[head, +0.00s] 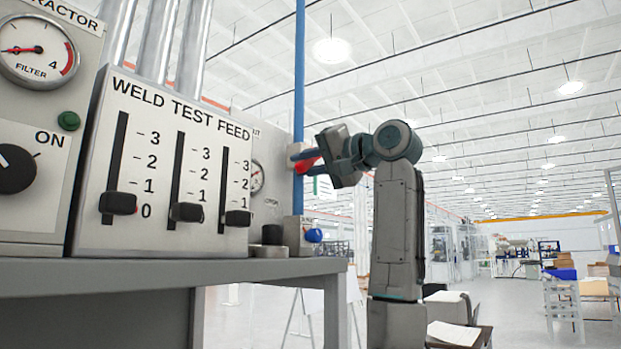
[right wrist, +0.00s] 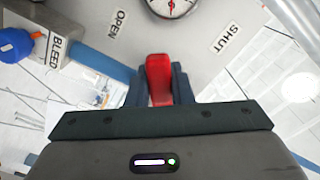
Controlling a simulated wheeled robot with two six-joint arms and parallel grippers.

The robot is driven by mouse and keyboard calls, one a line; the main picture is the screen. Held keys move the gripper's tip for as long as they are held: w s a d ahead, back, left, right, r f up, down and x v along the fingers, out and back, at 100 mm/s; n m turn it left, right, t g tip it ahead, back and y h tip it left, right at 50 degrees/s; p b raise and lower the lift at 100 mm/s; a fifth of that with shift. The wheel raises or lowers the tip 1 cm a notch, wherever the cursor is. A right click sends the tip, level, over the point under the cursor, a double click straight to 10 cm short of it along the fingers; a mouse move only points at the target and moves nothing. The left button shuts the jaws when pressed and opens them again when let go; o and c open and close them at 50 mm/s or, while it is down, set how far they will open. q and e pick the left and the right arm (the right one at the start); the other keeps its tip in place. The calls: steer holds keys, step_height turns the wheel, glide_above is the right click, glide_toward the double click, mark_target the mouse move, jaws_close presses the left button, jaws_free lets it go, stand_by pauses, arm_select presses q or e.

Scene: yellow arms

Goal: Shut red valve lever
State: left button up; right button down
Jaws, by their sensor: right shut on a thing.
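The red valve lever (head: 307,165) is on the vertical blue pipe (head: 299,90), right of the panels in the head view. My right gripper (head: 308,158) is shut on it, and the jaws hide much of it. In the right wrist view the red lever (right wrist: 159,75) stands between the two blue-grey fingers of my right gripper (right wrist: 159,88). The plate behind reads OPEN (right wrist: 119,24) on the left and SHUT (right wrist: 226,40) on the right; the lever lies between these words. My left gripper is out of view.
A blue BLEED knob (right wrist: 14,46) sits near the pipe's base; it also shows in the head view (head: 313,236). The slider panel (head: 165,220) stands on a grey bench (head: 150,272) at left. A gauge (right wrist: 170,6) is behind the lever. Open floor lies at right.

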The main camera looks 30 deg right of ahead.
steer(key=m, duration=0.1)
steer(key=r+m+b, duration=0.1)
steer(key=m, duration=0.1)
steer(key=shift+s+a+r+m, duration=0.15)
steer(key=shift+a+r+m, duration=0.05)
steer(key=shift+a+m, duration=0.15)
steer(key=shift+a+r+m+b, duration=0.1)
steer(key=shift+r+m+b, duration=0.3)
steer(key=shift+m, duration=0.5)
steer(key=shift+r+m+b, duration=0.35)
steer(key=shift+r+m, duration=0.05)
steer(key=shift+m, duration=0.45)
steer(key=shift+r, duration=0.1)
steer(key=c, duration=1.3)
jaws_free()
steer(key=shift+s, duration=0.15)
steer(key=b+v, duration=0.5)
steer(key=v, duration=0.5)
steer(key=shift+s, duration=0.2)
